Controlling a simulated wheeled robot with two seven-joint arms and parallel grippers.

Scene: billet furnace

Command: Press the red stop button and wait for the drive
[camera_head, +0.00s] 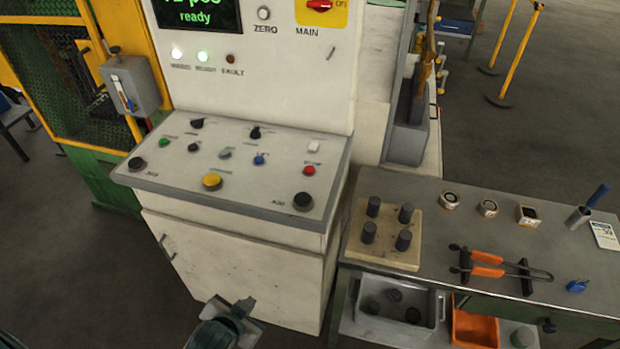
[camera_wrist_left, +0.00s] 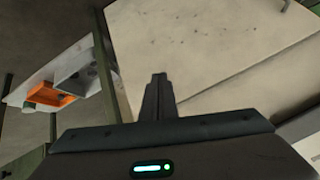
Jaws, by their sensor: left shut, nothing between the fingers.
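The red stop button (camera_head: 309,170) sits at the right side of the sloping control panel (camera_head: 240,205) in the head view. My left gripper (camera_head: 243,306) shows at the bottom of the head view, low in front of the white cabinet and well below the panel. In the left wrist view its fingers (camera_wrist_left: 159,82) are together with nothing between them, in front of the cabinet's pale face (camera_wrist_left: 215,45). The stop button is not in the left wrist view. My right gripper is not in view.
A yellow button (camera_head: 212,181), black buttons and small knobs share the panel. The display (camera_head: 195,17) reads "ready"; two lamps below it are lit. A grey bench (camera_head: 450,215) on the right holds tongs (camera_head: 500,268) and a block with dark cylinders. Dark floor lies at left.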

